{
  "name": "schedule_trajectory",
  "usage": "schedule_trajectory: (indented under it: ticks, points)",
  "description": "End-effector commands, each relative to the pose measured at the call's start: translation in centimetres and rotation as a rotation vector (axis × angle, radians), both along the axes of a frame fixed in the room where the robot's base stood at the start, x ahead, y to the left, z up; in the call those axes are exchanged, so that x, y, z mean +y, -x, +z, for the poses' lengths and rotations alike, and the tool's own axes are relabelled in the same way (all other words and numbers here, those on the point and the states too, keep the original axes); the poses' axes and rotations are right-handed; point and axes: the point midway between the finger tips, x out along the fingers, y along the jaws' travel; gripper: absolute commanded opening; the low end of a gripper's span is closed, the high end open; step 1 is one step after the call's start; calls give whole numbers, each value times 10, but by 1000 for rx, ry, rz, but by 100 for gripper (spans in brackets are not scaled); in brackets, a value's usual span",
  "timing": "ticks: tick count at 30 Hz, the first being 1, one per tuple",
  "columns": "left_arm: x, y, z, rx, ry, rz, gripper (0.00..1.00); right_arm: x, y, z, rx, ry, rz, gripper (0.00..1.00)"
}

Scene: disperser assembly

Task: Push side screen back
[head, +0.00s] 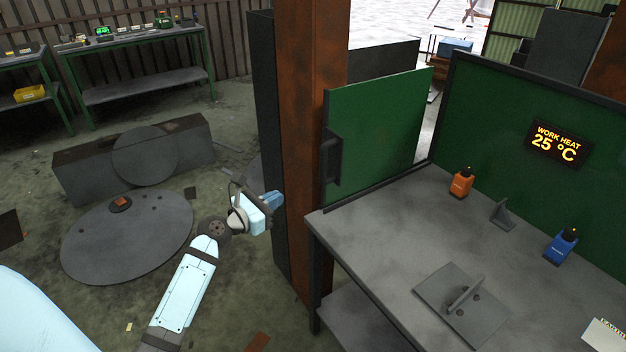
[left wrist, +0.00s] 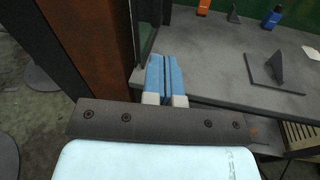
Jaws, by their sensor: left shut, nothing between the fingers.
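The side screen (head: 378,128) is a green panel standing upright along the left end of the grey workbench (head: 372,234). A dark handle (head: 331,158) sits on its near edge, beside the rusty brown post. In the left wrist view only a narrow edge of the screen (left wrist: 148,30) shows. My left gripper (head: 275,199) is shut and empty, left of the post and below the handle in the head view. Its blue fingers (left wrist: 165,76) show together in the left wrist view, in front of the bench's corner. I see no contact with the screen. My right gripper is not in view.
The rusty post (head: 318,110) stands close to my left gripper and the screen. An orange bottle (head: 461,184), a blue bottle (head: 561,246) and a metal plate with an upright fin (head: 450,314) are on the bench. Large metal discs (head: 128,236) lie on the left floor.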

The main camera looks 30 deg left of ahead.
Motion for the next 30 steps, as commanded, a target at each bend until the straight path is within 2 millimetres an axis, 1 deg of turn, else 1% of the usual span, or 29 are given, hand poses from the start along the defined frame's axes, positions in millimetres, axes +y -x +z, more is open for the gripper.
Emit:
schedule_trajectory:
  ticks: [1, 3, 5, 8, 21, 25, 30]
  points:
    - [5, -2, 4, -8, 59, 3, 0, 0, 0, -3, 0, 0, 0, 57]
    - [8, -5, 8, -12, 113, 3, 0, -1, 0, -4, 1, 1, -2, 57]
    - [8, -9, 11, -15, 131, 3, 0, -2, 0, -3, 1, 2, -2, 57]
    - [6, -21, 12, -16, 136, 2, 0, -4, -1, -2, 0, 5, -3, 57]
    - [-12, -109, 11, -14, 130, 3, 0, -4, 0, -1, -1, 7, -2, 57]
    - [-15, -127, 11, -14, 129, 2, 0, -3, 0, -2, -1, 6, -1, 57]
    - [-18, -139, 11, -14, 129, 3, 0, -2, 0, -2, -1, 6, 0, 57]
